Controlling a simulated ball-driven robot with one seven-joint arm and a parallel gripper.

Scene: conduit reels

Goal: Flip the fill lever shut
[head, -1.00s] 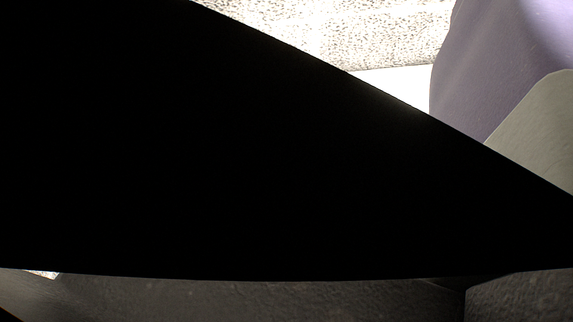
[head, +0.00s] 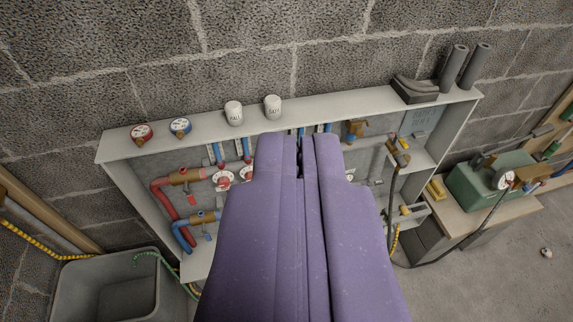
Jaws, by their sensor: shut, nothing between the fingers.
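My gripper (head: 299,142) is purple, points away from me and fills the lower middle of the head view. Its two fingers are together with nothing held between them. Its tips overlap the middle of a pale wall cabinet (head: 232,138) with pipes and valves inside. I cannot tell which part is the fill lever. A brass fitting (head: 356,129) shows just right of the tips, and another brass fitting (head: 399,155) with a dark hose is further right. Red handwheels (head: 223,180) show left of the gripper. My gripper hides the middle of the cabinet.
A grey bin (head: 70,300) is lower left. A green box (head: 489,186) sits on a bench at right.

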